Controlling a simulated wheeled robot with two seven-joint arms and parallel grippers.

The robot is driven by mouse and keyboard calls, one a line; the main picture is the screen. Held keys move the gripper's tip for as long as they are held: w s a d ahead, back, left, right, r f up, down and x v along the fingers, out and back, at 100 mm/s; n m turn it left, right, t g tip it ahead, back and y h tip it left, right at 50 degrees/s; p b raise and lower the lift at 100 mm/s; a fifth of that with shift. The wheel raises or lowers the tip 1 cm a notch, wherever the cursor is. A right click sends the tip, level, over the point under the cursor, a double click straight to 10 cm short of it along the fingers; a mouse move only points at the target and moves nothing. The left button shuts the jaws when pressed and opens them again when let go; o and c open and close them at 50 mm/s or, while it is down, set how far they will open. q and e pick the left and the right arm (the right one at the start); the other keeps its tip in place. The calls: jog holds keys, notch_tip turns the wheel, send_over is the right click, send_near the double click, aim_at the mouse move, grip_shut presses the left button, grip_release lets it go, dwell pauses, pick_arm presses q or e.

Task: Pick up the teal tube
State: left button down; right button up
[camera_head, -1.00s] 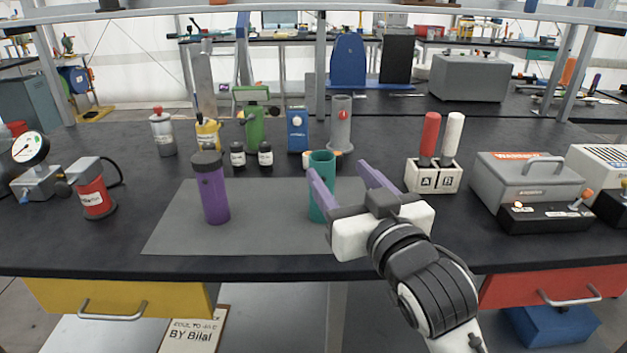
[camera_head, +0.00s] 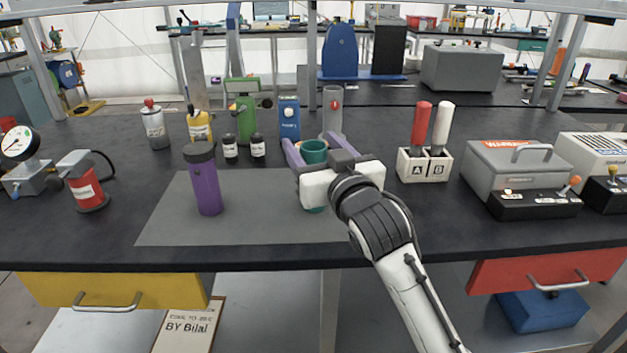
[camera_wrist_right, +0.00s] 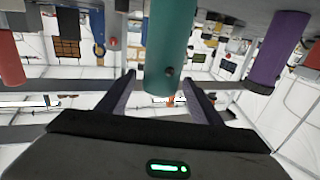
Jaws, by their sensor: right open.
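The teal tube (camera_head: 314,152) stands upright on the grey mat (camera_head: 240,225), its lower part mostly hidden behind my right gripper in the head view. My right gripper (camera_head: 312,150) is open, with its purple fingers on either side of the tube. In the right wrist view the tube (camera_wrist_right: 170,50) sits between the two open fingers (camera_wrist_right: 160,90), with a small dark hole on its side. I cannot tell whether the fingers touch it. My left gripper does not show.
A purple tube (camera_head: 204,180) with a dark cap stands to the left on the mat. Small black jars (camera_head: 230,146) and a grey cylinder (camera_head: 333,108) stand behind. A white holder (camera_head: 425,166) with red and white tubes and a grey case (camera_head: 525,165) are at the right.

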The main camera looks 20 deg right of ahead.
grip_shut()
